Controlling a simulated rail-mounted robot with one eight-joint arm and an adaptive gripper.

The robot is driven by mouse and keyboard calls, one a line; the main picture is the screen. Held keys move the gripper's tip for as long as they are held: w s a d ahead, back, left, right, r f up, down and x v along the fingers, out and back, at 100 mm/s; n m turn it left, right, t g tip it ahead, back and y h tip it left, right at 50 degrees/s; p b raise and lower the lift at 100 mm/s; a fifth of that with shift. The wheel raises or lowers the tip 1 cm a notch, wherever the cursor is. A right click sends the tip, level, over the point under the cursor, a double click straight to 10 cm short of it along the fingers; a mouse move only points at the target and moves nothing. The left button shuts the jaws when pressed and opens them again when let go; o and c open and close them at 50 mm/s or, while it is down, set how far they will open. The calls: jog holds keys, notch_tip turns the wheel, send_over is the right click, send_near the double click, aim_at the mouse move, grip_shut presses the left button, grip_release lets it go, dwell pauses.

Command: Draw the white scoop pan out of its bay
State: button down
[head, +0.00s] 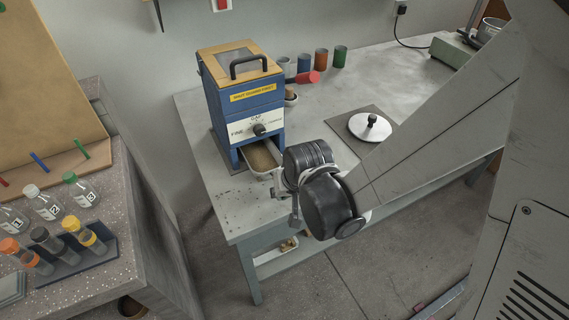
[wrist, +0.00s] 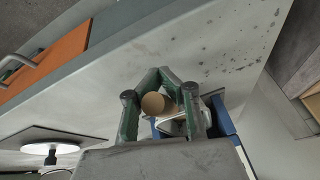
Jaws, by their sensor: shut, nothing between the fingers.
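The white scoop pan (head: 261,172) sits in the low bay at the front of a blue machine (head: 242,105). Its near end shows, with a tan inside. My gripper (head: 279,186) is at the pan's near end, and my wrist hides part of the pan. In the wrist view my gripper (wrist: 168,73) has its green fingers drawn together at the tips and holds nothing. A tan round-ended piece (wrist: 153,103) shows through the gap behind the tips, near a white part and the blue machine (wrist: 222,118). I cannot tell whether it is the pan's handle.
Several coloured cups (head: 321,60) and a red scoop-like thing (head: 306,78) stand behind the machine. A lidded disc with a black knob (head: 370,126) lies on a dark mat to the right. A speckled counter (head: 130,215) with bottles is at left. The bench front corner is clear.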

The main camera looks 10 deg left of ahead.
jog(key=c, duration=2.4)
grip_release()
jog(key=shift+c, duration=0.2)
jog(key=o, duration=0.6)
jog(key=shift+s+d+r, duration=0.2)
jog(key=shift+s+r, duration=0.05)
jog(key=shift+r, duration=0.3)
jog(key=shift+v, duration=0.85)
jog(key=s+d, duration=0.7)
jog(key=s, duration=0.2)
jog(key=shift+s+d, duration=0.2)
jog(key=shift+d, duration=0.1)
jog(key=shift+r, duration=0.1)
